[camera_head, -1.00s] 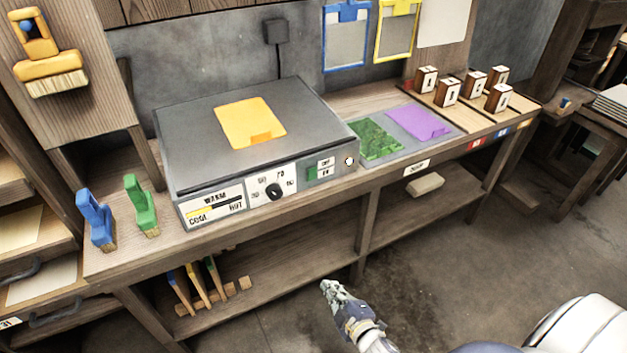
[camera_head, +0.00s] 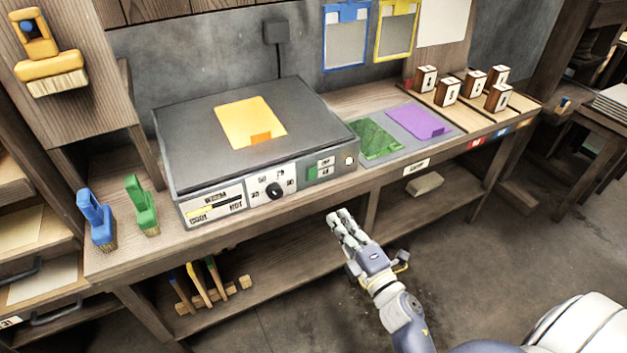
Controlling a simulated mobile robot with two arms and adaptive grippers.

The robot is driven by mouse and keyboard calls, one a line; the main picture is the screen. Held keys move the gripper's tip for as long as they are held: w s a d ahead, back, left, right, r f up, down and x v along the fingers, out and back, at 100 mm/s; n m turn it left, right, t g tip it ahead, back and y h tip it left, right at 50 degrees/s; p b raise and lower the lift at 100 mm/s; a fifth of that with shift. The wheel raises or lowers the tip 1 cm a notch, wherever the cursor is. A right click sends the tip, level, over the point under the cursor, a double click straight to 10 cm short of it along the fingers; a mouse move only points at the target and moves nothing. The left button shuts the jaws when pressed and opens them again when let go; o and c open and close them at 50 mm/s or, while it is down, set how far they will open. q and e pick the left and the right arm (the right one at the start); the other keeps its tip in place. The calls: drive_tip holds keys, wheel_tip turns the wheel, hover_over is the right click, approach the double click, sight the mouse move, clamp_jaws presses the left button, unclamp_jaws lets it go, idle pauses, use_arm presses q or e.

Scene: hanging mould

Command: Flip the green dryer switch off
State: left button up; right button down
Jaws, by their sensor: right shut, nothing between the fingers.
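The dryer (camera_head: 190,165) is a grey box on the bench with a dark flat top. Its front panel has a warm/cool gauge, a black dial (camera_head: 274,191) and the green switch (camera_head: 311,173) beside a small label plate. A round white light (camera_head: 349,161) sits at the panel's right end. My right gripper (camera_head: 341,216) is shut and empty. In the picture it is below and a little right of the green switch, in front of the bench edge and apart from the switch. My left gripper is not in view.
A yellow sheet (camera_head: 250,115) lies on the dryer. Green (camera_head: 378,139) and purple (camera_head: 419,121) sheets lie to its right. Blue (camera_head: 96,220) and green (camera_head: 141,205) brushes stand to its left. Several wooden stamps stand at the bench's right. The floor before the bench is clear.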

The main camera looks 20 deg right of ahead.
sight(308, 172)
drive_tip(key=w, duration=0.4)
drive_tip(key=w+r+p, duration=0.1)
drive_tip(key=w, duration=0.4)
drive_tip(key=w+p, duration=0.1)
drive_tip(key=w, duration=0.3)
drive_tip(key=shift+w+a+r, duration=0.3)
drive_tip(key=shift+w+r, duration=0.05)
drive_tip(key=shift+w+r+p, duration=0.25)
drive_tip(key=shift+r+p, duration=0.2)
drive_tip(key=shift+p, duration=0.8)
drive_tip(key=shift+f+b, duration=0.3)
drive_tip(key=shift+g, duration=0.3)
